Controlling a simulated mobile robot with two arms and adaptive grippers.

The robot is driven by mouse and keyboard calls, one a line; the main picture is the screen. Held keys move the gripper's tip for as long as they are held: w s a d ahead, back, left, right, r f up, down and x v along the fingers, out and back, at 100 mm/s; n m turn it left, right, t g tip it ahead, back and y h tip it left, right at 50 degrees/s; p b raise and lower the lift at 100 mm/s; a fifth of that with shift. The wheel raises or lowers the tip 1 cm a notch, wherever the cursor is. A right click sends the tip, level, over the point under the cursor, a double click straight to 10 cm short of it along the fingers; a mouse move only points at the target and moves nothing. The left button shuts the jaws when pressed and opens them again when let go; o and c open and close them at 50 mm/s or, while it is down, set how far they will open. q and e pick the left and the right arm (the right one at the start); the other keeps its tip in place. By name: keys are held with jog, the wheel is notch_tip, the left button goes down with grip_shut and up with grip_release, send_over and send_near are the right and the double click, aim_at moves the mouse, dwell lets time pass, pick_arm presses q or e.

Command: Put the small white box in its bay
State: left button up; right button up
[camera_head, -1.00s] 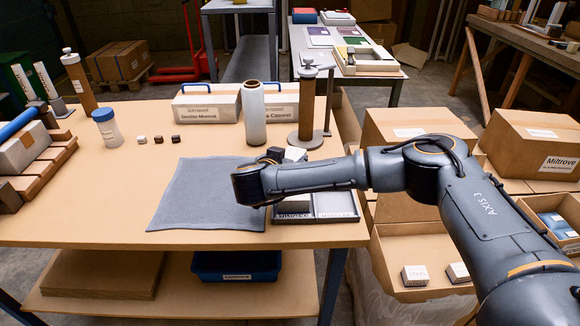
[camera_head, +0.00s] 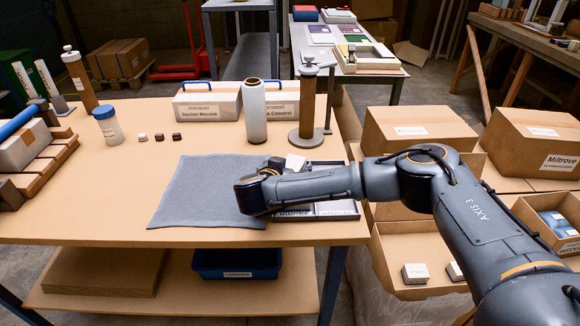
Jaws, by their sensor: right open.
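My right gripper (camera_head: 275,166) is over the right edge of the grey mat, by the far part of the divided tray (camera_head: 335,210). My forearm and wrist hide much of the tray and most of the fingers. A small white box (camera_head: 296,163), looking tilted, shows just right of the fingers, at the tray's far side. The gripper is open; I cannot tell whether its fingers touch the box, or whether the box rests in a bay. Labels show along the tray's front edge, partly covered by my arm. My left gripper is not in view.
The grey mat (camera_head: 207,193) lies empty left of the tray. A white cylinder (camera_head: 254,112) and a brown post on a round base (camera_head: 306,138) stand behind. Several small cubes and a blue-capped bottle (camera_head: 108,127) are at left. Open cartons (camera_head: 418,245) stand at right.

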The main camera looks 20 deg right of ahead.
jog(key=shift+r, duration=0.2)
jog(key=shift+s+a, duration=0.25)
jog(key=b+v, duration=0.1)
jog(key=v, duration=1)
jog(key=shift+s+r, duration=0.15)
jog(key=shift+s, duration=0.05)
